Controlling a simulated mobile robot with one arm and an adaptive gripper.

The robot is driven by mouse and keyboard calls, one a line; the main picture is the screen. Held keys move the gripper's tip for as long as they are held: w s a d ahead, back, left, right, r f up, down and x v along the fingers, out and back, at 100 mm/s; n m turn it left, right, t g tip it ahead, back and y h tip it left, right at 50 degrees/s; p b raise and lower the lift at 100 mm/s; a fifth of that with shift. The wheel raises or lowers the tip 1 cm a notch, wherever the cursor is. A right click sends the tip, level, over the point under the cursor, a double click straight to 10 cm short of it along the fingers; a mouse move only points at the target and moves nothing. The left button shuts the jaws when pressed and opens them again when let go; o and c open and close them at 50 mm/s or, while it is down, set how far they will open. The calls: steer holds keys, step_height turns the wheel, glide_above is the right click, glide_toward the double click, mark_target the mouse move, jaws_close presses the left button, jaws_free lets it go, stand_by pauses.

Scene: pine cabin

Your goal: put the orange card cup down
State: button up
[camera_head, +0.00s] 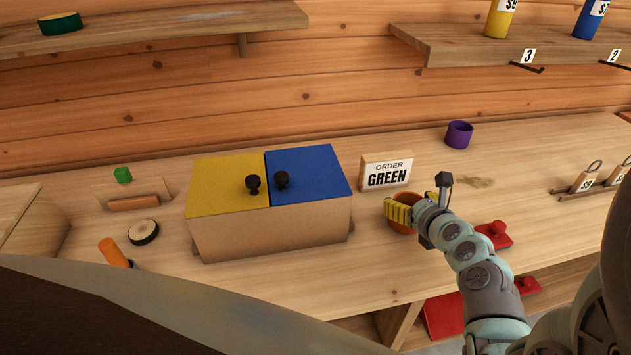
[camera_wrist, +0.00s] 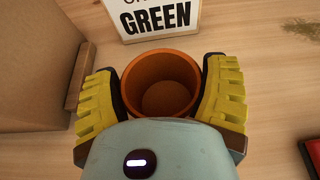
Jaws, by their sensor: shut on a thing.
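The orange card cup (camera_wrist: 161,84) is open at the top and looks empty inside. It sits between the yellow fingers of my gripper (camera_wrist: 162,95) in the wrist view, with a finger against each side. In the head view the cup (camera_head: 404,226) is partly hidden by my gripper (camera_head: 402,214). It is upright at the bench top, just in front of the order sign. I cannot tell whether its base touches the wood.
The "ORDER GREEN" sign (camera_head: 386,173) stands close behind the cup. A box with yellow and blue lids (camera_head: 270,228) is to the left. A purple cup (camera_head: 459,134) is behind right, and a red block (camera_head: 495,234) is to the right near the bench edge.

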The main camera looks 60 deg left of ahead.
steer(key=shift+s+a, duration=0.1)
steer(key=shift+s, duration=0.05)
steer(key=shift+f, duration=0.2)
steer(key=o, duration=0.7)
steer(key=shift+o, duration=0.2)
steer(key=shift+r, duration=0.15)
